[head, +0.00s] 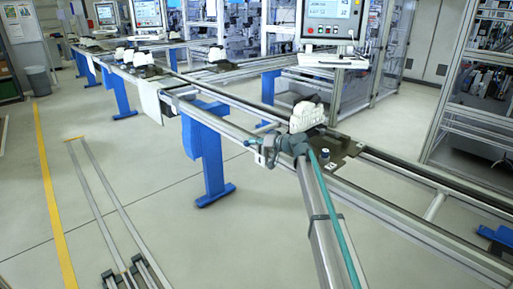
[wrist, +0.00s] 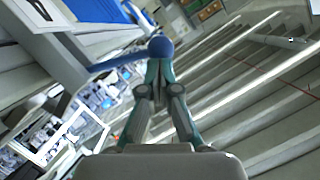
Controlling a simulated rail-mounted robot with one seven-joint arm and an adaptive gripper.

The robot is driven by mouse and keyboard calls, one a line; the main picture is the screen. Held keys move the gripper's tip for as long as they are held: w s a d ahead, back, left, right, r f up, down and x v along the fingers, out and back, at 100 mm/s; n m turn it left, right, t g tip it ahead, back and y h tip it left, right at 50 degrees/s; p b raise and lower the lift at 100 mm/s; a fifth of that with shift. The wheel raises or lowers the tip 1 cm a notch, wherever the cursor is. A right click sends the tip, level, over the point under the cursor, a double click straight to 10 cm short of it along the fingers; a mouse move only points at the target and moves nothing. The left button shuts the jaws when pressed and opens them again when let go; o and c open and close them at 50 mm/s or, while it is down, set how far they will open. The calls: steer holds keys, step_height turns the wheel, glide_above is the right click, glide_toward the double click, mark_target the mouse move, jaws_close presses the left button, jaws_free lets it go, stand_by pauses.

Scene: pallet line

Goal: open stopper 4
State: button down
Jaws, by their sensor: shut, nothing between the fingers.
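My gripper (head: 250,143) is beside the near rail of the conveyor in the head view, its teal fingertips pointing left. In the wrist view my gripper (wrist: 160,66) has its fingers together, holding nothing. A blue ball (wrist: 160,46) on a blue rod (wrist: 118,61) shows right at the fingertips; I cannot tell whether they touch it. No label shows, so I cannot tell whether this is stopper 4. In the head view I cannot make out the ball by the gripper.
The conveyor (head: 225,122) runs diagonally on blue legs (head: 207,165). A pallet (head: 345,150) with a white part (head: 307,117) sits on it, just behind my gripper. A screen on a stand (head: 328,20) stands beyond. The floor at the left is mostly clear, with low rails (head: 105,200).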

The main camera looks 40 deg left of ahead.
step_height(320, 180, down, 9)
steer(key=s+n+t+h+b, duration=0.1)
steer(key=n+t+b, duration=0.2)
steer(key=b, duration=1.5)
steer(key=n, duration=0.4)
steer(key=shift+a+r+t+b, duration=0.15)
steer(key=shift+t+b, duration=0.15)
steer(key=shift+b, duration=0.1)
steer(key=shift+s, duration=0.15)
steer(key=a+r+p+v, duration=0.1)
steer(key=r+v, duration=0.1)
steer(key=v, duration=1.1)
steer(key=shift+s+r, duration=0.15)
steer(key=shift+s, duration=0.15)
